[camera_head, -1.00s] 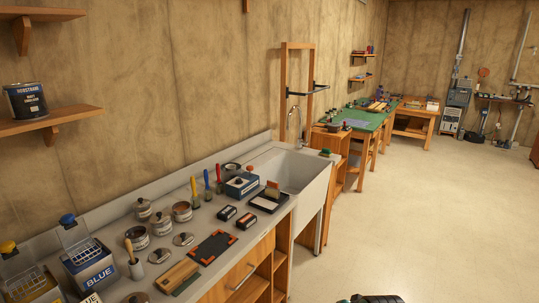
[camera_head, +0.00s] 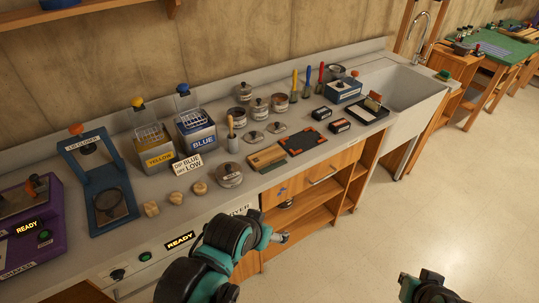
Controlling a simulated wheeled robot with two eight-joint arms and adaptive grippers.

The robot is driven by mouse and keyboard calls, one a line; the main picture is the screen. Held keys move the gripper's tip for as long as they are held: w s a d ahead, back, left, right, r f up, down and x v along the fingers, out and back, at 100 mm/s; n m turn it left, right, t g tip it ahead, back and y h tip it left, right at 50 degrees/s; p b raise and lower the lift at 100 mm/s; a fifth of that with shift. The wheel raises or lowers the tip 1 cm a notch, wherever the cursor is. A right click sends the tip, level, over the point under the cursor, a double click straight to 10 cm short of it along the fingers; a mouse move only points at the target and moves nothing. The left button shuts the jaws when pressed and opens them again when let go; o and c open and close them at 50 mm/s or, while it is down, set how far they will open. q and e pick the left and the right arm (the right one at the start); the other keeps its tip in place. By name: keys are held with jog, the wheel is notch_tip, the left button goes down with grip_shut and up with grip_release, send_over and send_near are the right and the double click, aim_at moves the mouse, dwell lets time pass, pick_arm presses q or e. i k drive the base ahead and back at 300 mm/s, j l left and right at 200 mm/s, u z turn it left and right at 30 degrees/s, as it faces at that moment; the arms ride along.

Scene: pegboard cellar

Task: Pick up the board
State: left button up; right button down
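A dark flat board with orange corners (camera_head: 303,139) lies on the grey counter, near its front edge. Just left of it lies a light wooden block-like board (camera_head: 266,157) on a thin dark green piece; I cannot tell which one the task means. My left gripper (camera_head: 281,238) is in front of the cabinet, below and apart from both boards; its fingers are too small to read. My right arm's end (camera_head: 430,287) shows at the bottom right, over the floor, far from the boards; its fingertips are not visible.
Yellow (camera_head: 158,150) and blue (camera_head: 196,133) tins, a small sign (camera_head: 187,163), lidded pots, and brushes crowd the counter. A blue press (camera_head: 103,185) stands left, a sink (camera_head: 403,88) right. The floor at right is clear.

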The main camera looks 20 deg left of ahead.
aim_at(265, 157)
jog(key=i+l, duration=0.1)
jog(key=i, duration=0.3)
jog(key=i+l, duration=0.1)
jog(key=i, duration=0.3)
jog(key=i+l+u, duration=0.1)
jog(key=i, duration=0.35)
jog(key=i+l+u, duration=0.1)
jog(key=u, duration=1.15)
jog(key=i+l, duration=0.05)
